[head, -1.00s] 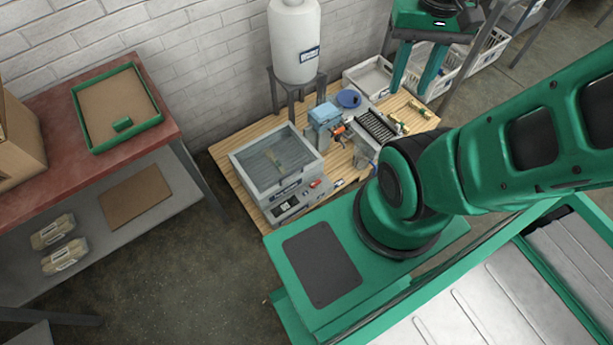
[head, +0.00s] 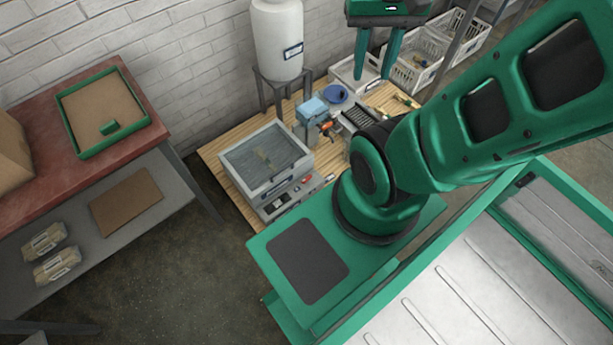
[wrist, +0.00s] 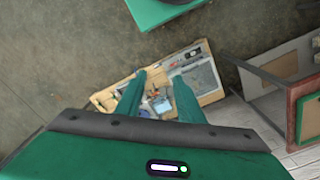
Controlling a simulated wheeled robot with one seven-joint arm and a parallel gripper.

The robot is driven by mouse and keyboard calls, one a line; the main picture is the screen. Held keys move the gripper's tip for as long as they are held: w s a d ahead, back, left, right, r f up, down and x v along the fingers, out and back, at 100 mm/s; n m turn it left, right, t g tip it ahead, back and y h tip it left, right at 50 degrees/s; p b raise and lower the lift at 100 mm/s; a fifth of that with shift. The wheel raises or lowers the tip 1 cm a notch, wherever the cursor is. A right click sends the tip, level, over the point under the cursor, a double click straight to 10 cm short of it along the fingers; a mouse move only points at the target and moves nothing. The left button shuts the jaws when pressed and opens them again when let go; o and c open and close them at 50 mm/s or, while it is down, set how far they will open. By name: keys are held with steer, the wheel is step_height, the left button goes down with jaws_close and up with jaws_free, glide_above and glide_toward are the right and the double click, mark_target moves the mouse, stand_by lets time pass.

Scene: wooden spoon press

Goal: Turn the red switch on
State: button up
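A small red switch (head: 305,178) shows on the front panel of a grey press (head: 272,192) with a clear-topped lid. Its on or off position is too small to tell. The press stands on a wooden tabletop (head: 222,177) and also shows in the wrist view (wrist: 201,76). My gripper (head: 374,76) is high at the top of the head view, to the right of and apart from the press. Its two green fingers stand apart with nothing between them. In the wrist view my gripper (wrist: 159,77) points down over the table, fingers spread.
A white tank (head: 277,40) on a dark stand rises behind the press. A blue device (head: 312,110), a blue bowl (head: 336,94) and white crates (head: 415,55) are to the right. A red bench with a green tray (head: 66,128) stands at left. Open floor lies between bench and table.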

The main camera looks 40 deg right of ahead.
steer(key=w+d+f+m+h, duration=0.1)
steer(key=w+d+f+m, duration=0.3)
steer(key=w+f, duration=0.7)
steer(key=w+d+f+m, duration=0.1)
steer(key=w+d+f, duration=0.3)
steer(key=w+f, duration=0.85)
steer(key=m+y, duration=0.1)
steer(key=m, duration=0.5)
glide_above(306, 178)
step_height(306, 178, down, 39)
step_height(306, 178, down, 11)
steer(key=shift+d+r, duration=0.1)
steer(key=shift+r, duration=0.1)
steer(key=shift+c, duration=0.6)
